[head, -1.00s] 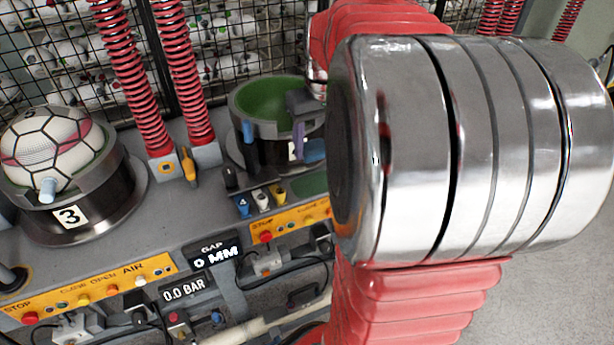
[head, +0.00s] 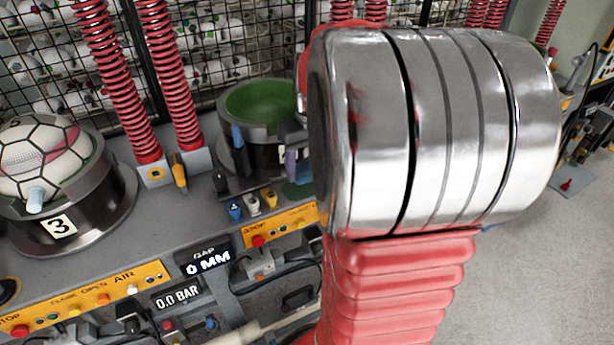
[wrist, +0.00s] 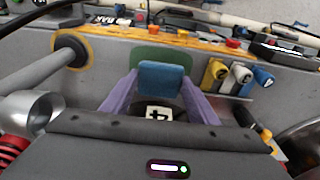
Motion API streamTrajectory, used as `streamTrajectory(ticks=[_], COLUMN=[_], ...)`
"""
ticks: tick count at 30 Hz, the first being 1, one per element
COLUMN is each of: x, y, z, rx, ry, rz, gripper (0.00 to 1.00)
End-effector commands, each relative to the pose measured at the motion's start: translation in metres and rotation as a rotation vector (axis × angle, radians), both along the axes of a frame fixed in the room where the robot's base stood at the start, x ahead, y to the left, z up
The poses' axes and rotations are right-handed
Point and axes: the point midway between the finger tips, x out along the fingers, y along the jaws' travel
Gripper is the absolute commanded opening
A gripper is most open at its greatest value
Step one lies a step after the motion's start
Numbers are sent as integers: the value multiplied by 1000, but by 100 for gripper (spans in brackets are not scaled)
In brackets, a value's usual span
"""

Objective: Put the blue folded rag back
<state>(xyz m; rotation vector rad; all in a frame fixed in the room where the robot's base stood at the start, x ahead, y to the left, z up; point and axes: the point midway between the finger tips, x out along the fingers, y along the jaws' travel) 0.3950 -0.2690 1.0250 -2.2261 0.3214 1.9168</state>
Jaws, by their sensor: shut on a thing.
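The blue folded rag (wrist: 161,77) is between the two purple fingers of my gripper (wrist: 160,86) in the wrist view. My gripper is shut on it. A green pad (wrist: 150,53) on the bench shows just past the rag, which covers part of it. I cannot tell whether the rag touches the pad. In the head view my arm hides most of my gripper; one purple finger (head: 290,163) and a bit of blue rag (head: 303,172) show low over the green pad (head: 297,190), in front of the green-lined mould cup (head: 262,100).
A yellow control strip (wrist: 180,38) runs along the bench front. Cup 3 (head: 58,225) holds a ball at the left. Red springs (head: 160,80) rise behind.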

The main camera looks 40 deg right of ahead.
Motion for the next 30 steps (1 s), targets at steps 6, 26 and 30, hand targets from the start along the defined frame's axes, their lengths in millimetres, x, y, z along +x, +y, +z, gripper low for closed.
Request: streamTrajectory(ticks=[6, 26, 30], x=[0, 0, 0], y=[0, 0, 0], z=[-1, -37, -39], rx=[0, 0, 0], ry=[0, 0, 0], rz=[0, -1, -1], gripper=[33, 33, 57])
